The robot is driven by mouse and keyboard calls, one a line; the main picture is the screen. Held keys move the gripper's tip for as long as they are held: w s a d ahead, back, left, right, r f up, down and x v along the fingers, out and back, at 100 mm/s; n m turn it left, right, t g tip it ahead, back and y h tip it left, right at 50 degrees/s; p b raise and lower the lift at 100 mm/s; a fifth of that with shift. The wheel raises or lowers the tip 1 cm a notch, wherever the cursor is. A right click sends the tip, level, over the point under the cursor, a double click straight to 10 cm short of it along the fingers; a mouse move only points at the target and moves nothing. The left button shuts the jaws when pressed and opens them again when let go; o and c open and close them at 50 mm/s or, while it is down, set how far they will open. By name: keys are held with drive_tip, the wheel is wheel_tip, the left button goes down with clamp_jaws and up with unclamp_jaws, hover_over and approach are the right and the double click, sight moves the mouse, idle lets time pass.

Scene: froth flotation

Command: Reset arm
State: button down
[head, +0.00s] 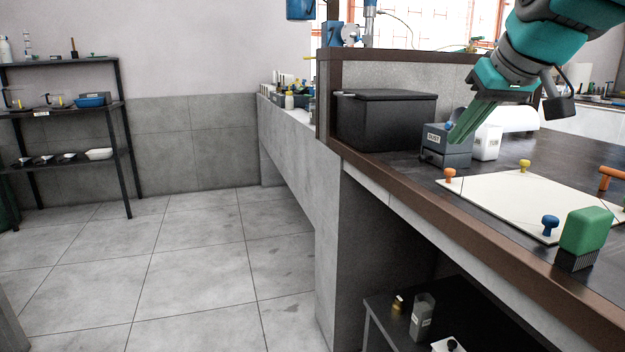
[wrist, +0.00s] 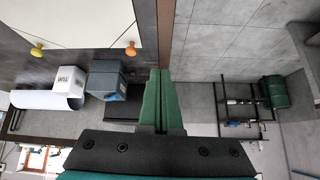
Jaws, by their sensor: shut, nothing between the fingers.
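My teal and grey arm comes in from the upper right of the head view. My gripper (head: 463,132) has green fingers that point down and to the left, above the dark countertop (head: 566,152) near its front edge. The fingers are shut against each other with nothing between them. In the wrist view my gripper (wrist: 162,75) shows the two green fingers side by side and touching. In the head view the fingertips overlap the grey labelled box (head: 446,150); I cannot tell the exact gap to it.
A black lidded bin (head: 386,120) stands at the counter's left end. A white container (head: 487,143) is beside the grey box. A black shelf rack (head: 62,108) stands left. The tiled floor between is clear.

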drive_tip(key=s+a+f+g, duration=0.2)
drive_tip(key=s+a+f, duration=0.15)
drive_tip(key=f, duration=0.35)
drive_tip(key=s+a+f+g, duration=0.1)
drive_tip(key=s+a+f, duration=0.1)
drive_tip(key=s+f, duration=0.35)
drive_tip(key=s+a+f+g, duration=0.2)
drive_tip(key=a+f, duration=0.1)
drive_tip(key=f, duration=0.6)
drive_tip(key=s+f+m+g+h, duration=0.1)
drive_tip(key=s+f+g, duration=0.3)
drive_tip(key=s+f, duration=1.5)
drive_tip(key=shift+s+m+h, duration=0.35)
drive_tip(key=shift+m+h, duration=0.05)
drive_tip(key=shift+m, duration=0.2)
drive_tip(key=shift+d, duration=0.1)
